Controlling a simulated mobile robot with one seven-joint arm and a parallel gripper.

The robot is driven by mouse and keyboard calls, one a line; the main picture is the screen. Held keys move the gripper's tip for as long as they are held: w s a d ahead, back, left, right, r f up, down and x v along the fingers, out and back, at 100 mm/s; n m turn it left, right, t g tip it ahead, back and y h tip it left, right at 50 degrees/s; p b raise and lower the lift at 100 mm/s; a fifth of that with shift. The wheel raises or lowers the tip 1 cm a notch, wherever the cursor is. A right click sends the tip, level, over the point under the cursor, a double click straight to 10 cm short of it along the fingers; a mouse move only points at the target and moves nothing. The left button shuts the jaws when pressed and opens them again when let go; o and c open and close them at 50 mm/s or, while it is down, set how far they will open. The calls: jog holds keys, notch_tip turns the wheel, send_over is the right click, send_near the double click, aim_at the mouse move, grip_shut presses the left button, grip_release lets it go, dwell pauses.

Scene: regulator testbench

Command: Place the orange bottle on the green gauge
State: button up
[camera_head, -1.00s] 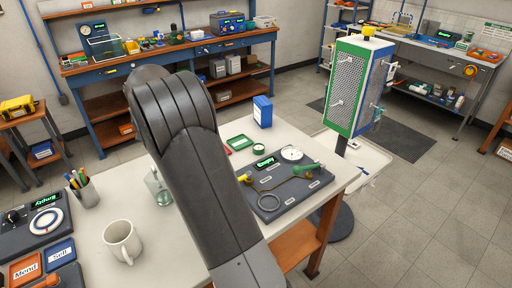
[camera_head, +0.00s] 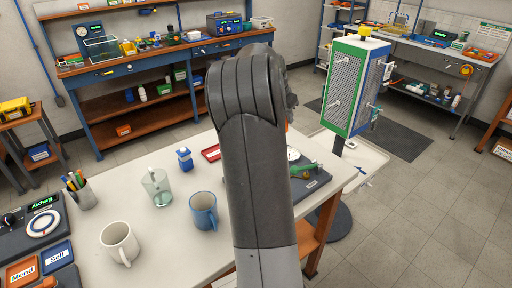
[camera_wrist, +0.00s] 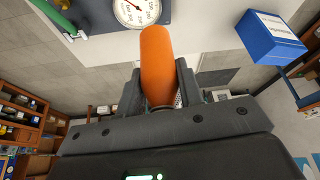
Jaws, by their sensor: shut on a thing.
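My gripper (camera_wrist: 158,72) is shut on the orange bottle (camera_wrist: 158,55) in the wrist view, with one finger on each side. In the head view my arm hides the bottle and most of the gripper. A white dial gauge (camera_wrist: 137,10) with a red needle shows beyond the bottle in the wrist view; its edge also shows in the head view (camera_head: 293,154). A green fitting (camera_head: 304,169) lies beside it on the dark panel (camera_head: 314,185). I cannot make out a gauge that is clearly green; part of the table is hidden behind my arm.
A blue box (camera_wrist: 270,38) stands to the right in the wrist view. A perforated post (camera_head: 345,90) stands beyond the table.

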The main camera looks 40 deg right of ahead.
jog(key=shift+f, duration=0.15)
jog(key=shift+w+a+f, duration=0.8)
jog(key=shift+w+f, duration=0.85)
jog(key=shift+f, duration=0.1)
jog(key=shift+w+a+f, duration=0.8)
jog(key=shift+w+f, duration=0.85)
jog(key=shift+f, duration=0.15)
jog(key=shift+w+a+f, duration=0.8)
jog(key=shift+w+f, duration=0.85)
jog(key=shift+f, duration=0.1)
jog(key=shift+f, duration=0.1)
jog(key=o, duration=1)
